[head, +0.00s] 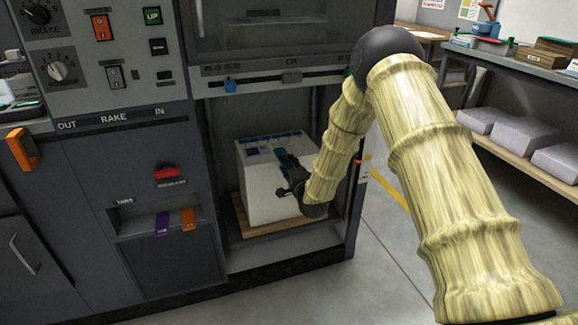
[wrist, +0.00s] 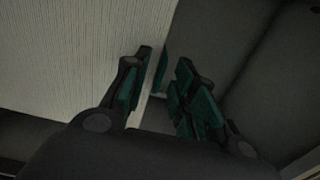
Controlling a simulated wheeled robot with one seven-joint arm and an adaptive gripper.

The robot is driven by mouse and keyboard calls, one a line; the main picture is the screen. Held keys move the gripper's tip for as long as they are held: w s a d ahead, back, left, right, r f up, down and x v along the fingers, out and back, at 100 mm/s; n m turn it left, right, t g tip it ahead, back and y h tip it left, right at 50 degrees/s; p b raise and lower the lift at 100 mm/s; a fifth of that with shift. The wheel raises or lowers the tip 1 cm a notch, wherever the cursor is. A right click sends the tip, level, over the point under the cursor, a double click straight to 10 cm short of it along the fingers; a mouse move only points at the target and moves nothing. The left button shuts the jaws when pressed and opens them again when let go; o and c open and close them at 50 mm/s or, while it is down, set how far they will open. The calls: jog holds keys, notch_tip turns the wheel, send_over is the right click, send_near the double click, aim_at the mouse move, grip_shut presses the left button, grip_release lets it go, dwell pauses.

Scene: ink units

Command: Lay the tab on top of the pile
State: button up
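The pile (head: 262,190) is a tall white block of sheets with blue print on its top, standing on a wooden board inside the machine's open bay. My gripper (head: 284,158) is at the pile's right side, near its top edge, in the head view. In the wrist view, the teal-padded fingers (wrist: 165,95) stand apart, with the pile's layered white side (wrist: 75,50) and edge behind the left finger. I see no tab between them. A purple tab (head: 162,223) and an orange tab (head: 188,219) sit in a recessed holder on the machine front. Contact with the pile is unclear.
The wooden board (head: 240,222) shows around the pile's base. The bay's right post (head: 358,205) stands close to my forearm. A bench (head: 525,62) with paper stacks (head: 525,135) on its lower shelf is at the right. The floor between is clear.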

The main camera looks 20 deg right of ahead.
jog(key=s+p, duration=0.3)
jog(key=s, duration=0.9)
jog(key=s+a+f+n+g, duration=0.2)
jog(key=s+f+n+g, duration=0.3)
jog(key=s+f, duration=0.7)
jog(key=s+a+f+n+g, duration=0.3)
jog(key=s+f+n+g, duration=0.15)
jog(key=s+f, duration=0.75)
jog(key=s+f+n+g, duration=0.3)
jog(key=s+g, duration=0.1)
jog(key=s, duration=0.9)
jog(key=s+f+n+g+h, duration=0.1)
jog(key=s+f+n+g, duration=0.2)
jog(key=s, duration=1.1)
jog(key=shift+s+d+f+n+g, duration=0.15)
jog(key=shift+s+d+n+g, duration=0.2)
jog(key=shift+n+g, duration=0.4)
